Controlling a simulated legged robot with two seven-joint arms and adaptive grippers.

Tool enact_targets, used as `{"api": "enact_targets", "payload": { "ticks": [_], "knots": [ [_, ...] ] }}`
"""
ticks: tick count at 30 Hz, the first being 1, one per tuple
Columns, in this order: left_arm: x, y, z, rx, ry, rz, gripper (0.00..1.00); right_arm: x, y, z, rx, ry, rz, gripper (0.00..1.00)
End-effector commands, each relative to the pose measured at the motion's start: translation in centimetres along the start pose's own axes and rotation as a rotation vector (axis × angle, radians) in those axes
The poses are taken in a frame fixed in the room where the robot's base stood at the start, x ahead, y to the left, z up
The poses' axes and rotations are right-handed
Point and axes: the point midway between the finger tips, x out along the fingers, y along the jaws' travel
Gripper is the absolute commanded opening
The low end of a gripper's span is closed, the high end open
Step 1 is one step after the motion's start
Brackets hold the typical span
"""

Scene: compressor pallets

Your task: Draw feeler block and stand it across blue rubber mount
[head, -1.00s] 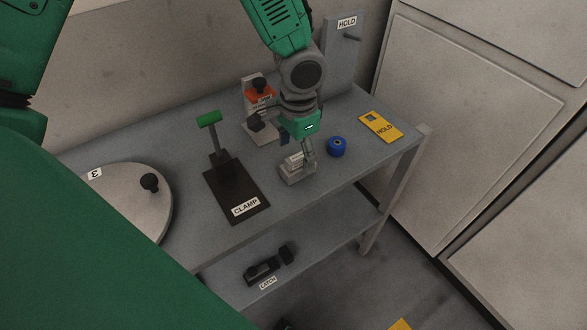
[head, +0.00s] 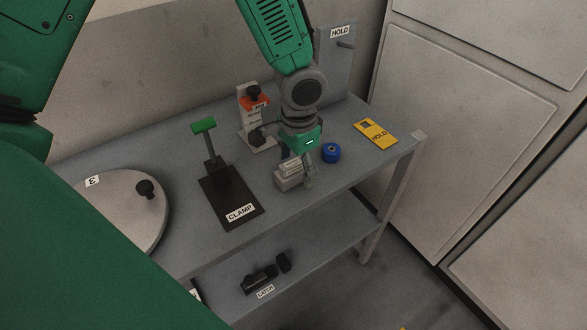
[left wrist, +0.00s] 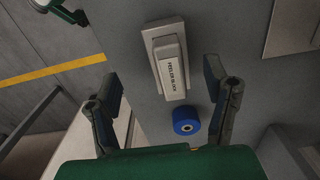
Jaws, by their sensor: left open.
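The feeler block (left wrist: 172,66) is a pale grey labelled block seated in a lighter holder (left wrist: 150,33). It also shows in the head view (head: 291,166), partly covered by my gripper. My left gripper (head: 298,168) hangs over the table at the block. In the left wrist view its fingers (left wrist: 166,92) are spread wide, one on each side of the block in the picture, with a gap on both sides. The blue rubber mount (head: 331,152) is a short round piece on the table, right of the block; it also shows in the left wrist view (left wrist: 186,120). My right gripper is not in view.
A black CLAMP fixture (head: 230,198) with a green handle stands left of the block. An orange-and-grey stand (head: 254,120) is behind. A round lid (head: 122,209) is far left. A black latch (head: 262,278) sits on the lower shelf.

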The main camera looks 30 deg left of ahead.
Motion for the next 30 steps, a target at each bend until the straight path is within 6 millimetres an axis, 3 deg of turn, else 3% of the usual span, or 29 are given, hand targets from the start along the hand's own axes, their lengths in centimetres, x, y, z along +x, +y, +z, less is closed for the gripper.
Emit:
{"api": "enact_targets", "payload": {
  "ticks": [23,30],
  "knots": [
    [0.04,0.88,0.05,-0.001,0.000,0.001,0.70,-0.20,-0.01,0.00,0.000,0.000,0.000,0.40],
    [0.12,0.27,0.21,-0.003,0.001,0.005,0.70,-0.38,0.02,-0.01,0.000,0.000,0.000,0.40]
  ]
}}
